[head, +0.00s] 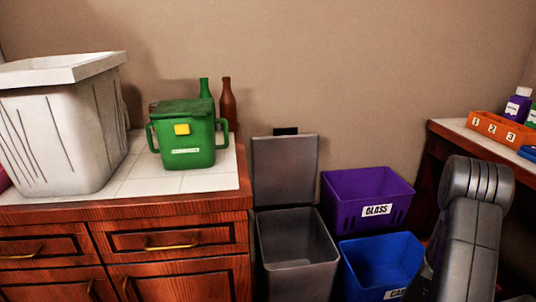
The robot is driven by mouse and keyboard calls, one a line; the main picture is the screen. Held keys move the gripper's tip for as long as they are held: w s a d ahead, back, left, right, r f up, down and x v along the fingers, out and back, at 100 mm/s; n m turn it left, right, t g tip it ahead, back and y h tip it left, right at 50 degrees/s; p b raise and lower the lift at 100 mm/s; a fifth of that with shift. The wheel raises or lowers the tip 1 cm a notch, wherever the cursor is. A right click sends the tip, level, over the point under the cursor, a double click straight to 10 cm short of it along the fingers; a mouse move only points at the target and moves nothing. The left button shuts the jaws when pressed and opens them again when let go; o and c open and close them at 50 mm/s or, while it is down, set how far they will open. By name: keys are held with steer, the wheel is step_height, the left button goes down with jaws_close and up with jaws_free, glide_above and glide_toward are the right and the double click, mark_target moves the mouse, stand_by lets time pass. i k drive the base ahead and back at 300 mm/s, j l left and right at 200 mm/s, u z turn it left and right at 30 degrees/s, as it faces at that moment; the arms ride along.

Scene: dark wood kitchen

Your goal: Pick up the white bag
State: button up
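No white bag can be made out in the head view. The largest white thing is a tall, rigid-looking tapered bin (62,135) with a broad rim and dark vertical lines, standing on the counter at the left. Its inside is hidden from this angle. My gripper is not in view; only grey links of my arm show at the lower right, in front of the blue bin.
A green lidded bin (187,150) and green (205,88) and brown (228,100) bottles stand on the tiled counter (130,185). On the floor are an open grey bin (298,265), purple GLASS bin (350,215) and blue bin (375,285). An orange numbered tray (500,133) sits right.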

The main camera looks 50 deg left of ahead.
mark_target(63, 131)
steer(key=u, duration=3.4)
